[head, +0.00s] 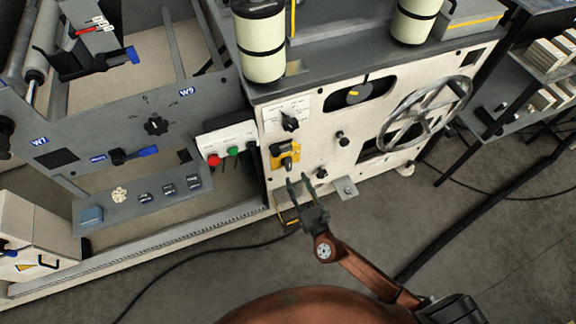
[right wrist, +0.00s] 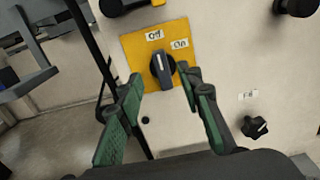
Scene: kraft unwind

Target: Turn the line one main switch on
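A dark rotary switch (right wrist: 162,68) sits on a yellow plate (right wrist: 134,50) with the labels Off and On. The white mark on its knob points up towards Off. In the head view the switch (head: 287,162) is on the pale front panel of the machine. My right gripper (head: 298,182) is open just below and in front of it. In the right wrist view its fingertips (right wrist: 161,78) lie on either side of the knob's lower part, with nothing held. I cannot tell whether they touch it. My left gripper is not in view.
A black selector knob (head: 290,123) is above the switch; a small black knob (right wrist: 255,127) is at lower right. A box with red and green buttons (head: 232,152) stands to the left. A large handwheel (head: 425,112) is to the right. The floor in front is open, with a cable.

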